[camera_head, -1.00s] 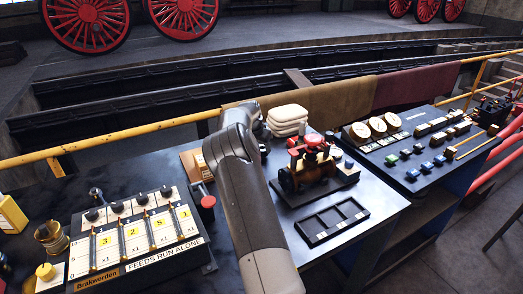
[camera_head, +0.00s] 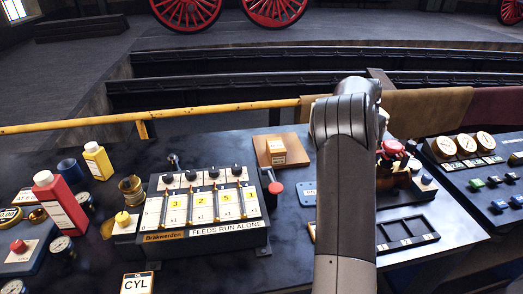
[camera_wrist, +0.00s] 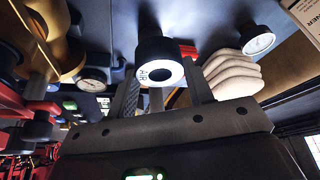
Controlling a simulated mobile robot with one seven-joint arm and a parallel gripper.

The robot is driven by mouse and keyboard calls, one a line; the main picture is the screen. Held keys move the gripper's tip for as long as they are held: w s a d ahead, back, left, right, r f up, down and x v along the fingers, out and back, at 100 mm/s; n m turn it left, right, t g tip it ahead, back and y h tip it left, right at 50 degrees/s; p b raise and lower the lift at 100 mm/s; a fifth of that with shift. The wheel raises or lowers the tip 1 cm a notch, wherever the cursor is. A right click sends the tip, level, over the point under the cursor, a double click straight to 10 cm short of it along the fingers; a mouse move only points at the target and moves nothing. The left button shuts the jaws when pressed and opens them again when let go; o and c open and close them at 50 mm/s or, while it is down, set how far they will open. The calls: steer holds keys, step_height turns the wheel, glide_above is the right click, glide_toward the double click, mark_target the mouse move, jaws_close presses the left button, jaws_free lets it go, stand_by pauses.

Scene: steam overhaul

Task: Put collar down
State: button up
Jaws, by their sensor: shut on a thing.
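The collar (camera_wrist: 157,62), a short black cylinder with a white ring face marked "AIR", is between the fingers of my gripper (camera_wrist: 162,90) in the wrist view. My gripper is shut on it. In the head view my arm hides both the gripper and the collar. I cannot tell how high the collar is above the bench (camera_head: 285,240).
A shallow black compartment tray (camera_head: 408,236) lies right of my arm, near the brass valve unit with a red knob (camera_head: 392,148). A lever panel (camera_head: 205,205) and bottles (camera_head: 60,205) stand left. The wrist view shows folded cream cloths (camera_wrist: 232,78) and a gauge (camera_wrist: 258,41) nearby.

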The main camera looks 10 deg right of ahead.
steer(key=w+a+n+t+y, duration=0.1)
steer(key=w+a+n, duration=0.15)
steer(key=a, duration=1.15)
steer(key=w+a+n, duration=0.2)
steer(key=a+n, duration=0.1)
steer(key=a, duration=1.2)
steer(key=w+a+n+t+y, duration=0.1)
steer(key=w+a+n, duration=0.15)
steer(key=a, duration=1.15)
steer(key=w+a+f, duration=0.1)
steer(key=a+f, duration=0.1)
steer(key=a, duration=0.1)
steer(key=w+a+f, duration=0.1)
steer(key=a+f, duration=0.1)
steer(key=a, duration=0.2)
steer(key=w+a+f, duration=0.1)
steer(key=a+f, duration=0.1)
steer(key=a, duration=0.2)
steer(key=shift+w+a+f, duration=0.15)
steer(key=shift+w, duration=0.25)
steer(key=shift+w+a+f, duration=0.1)
steer(key=shift+a+f, duration=0.2)
steer(key=shift+f, duration=1.9)
steer(key=shift+f, duration=0.15)
steer(key=o, duration=1.3)
